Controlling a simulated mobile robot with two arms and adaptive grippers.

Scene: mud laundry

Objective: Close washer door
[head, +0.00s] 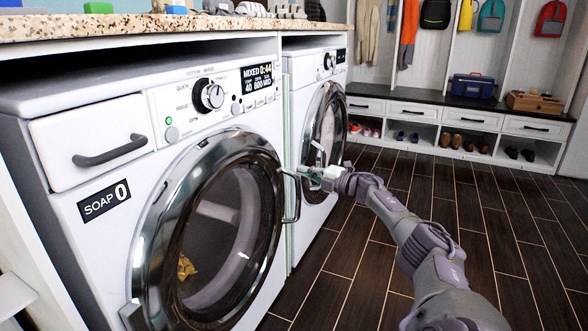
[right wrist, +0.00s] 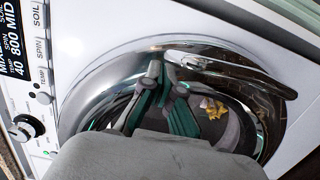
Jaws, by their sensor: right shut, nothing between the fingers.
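The front-loading washer (head: 110,140) stands at the left in the head view. Its round door (head: 165,215) has a chrome rim, dark glass and a curved handle (head: 297,200) on the right side. The door lies close to the washer's front; I cannot tell if it is latched. My right gripper (head: 291,172) is at the door's right edge, by the top of the handle. It is shut and empty. In the right wrist view its fingertips (right wrist: 167,80) show in front of the door glass; contact is unclear. My left gripper is not in view.
A second machine (head: 312,70) with a round door stands just beyond. A granite counter (head: 130,27) runs above both. A bench with shoe cubbies (head: 430,115) stands at the back. A yellow item (head: 186,267) shows through the door glass. The dark tiled floor (head: 430,200) is clear.

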